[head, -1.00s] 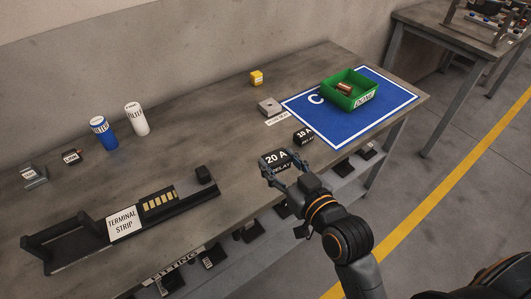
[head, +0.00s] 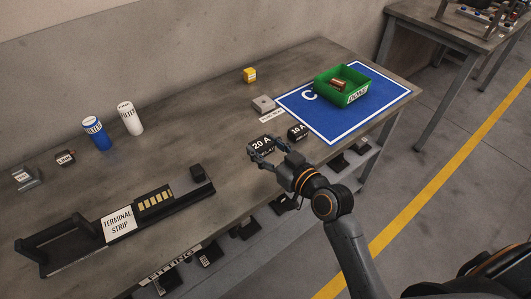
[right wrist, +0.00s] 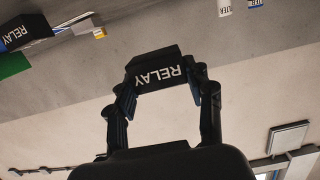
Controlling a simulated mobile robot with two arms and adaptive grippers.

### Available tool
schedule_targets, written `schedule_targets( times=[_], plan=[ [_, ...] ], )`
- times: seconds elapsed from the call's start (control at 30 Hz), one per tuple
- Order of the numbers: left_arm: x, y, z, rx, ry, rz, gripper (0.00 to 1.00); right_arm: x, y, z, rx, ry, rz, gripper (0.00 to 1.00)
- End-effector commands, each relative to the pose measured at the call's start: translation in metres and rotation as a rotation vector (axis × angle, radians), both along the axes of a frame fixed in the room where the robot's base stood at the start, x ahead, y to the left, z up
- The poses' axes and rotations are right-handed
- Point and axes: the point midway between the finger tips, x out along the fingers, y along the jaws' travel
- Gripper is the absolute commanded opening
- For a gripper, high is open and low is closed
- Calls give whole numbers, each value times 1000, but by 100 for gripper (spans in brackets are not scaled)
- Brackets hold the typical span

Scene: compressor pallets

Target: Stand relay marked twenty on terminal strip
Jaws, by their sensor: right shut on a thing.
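The relay marked 20 A (head: 261,142) is a black block with white lettering near the bench's front edge. My right gripper (head: 263,150) is shut on it. In the right wrist view the two fingers hold the relay (right wrist: 158,72) by its sides, lettering upside down. Whether it clears the bench top is hard to tell. The terminal strip (head: 119,224) is a long dark holder with a white label, brass contacts and a black end block, at the front left of the bench. My left gripper is out of view.
A black 10 A relay (head: 298,131) stands just right of the held one. A green bin (head: 357,97) sits on a blue mat (head: 330,128) marked C. Blue (head: 97,134) and white (head: 130,119) cylinders stand at the back left. Bench between relay and strip is clear.

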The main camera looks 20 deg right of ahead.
Motion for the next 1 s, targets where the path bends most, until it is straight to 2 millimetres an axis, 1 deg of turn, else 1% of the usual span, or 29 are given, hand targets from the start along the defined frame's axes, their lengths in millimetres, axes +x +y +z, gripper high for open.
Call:
schedule_targets(
  times=[0.03,0.1,0.2,0.3,0.43,0.57,0.6,0.7,0.8,1.0],
  plan=[
    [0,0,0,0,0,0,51,13,-5,-5,0,-1,-2,20],
    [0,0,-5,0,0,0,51,24,-8,-22,0,2,0,20],
    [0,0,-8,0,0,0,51,37,-12,-38,1,1,0,20],
    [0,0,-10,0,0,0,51,45,-15,-48,0,0,-1,20],
    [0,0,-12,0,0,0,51,50,-17,-54,0,-1,0,20],
    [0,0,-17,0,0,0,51,62,-21,-70,1,0,-1,20],
    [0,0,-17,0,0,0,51,59,-20,-77,0,4,1,20],
    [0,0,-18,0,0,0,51,59,-19,-89,-1,2,1,20],
    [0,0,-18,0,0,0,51,59,-20,-92,0,-1,-1,20],
    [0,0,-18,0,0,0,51,59,-20,-92,0,-1,-1,20]
  ],
)
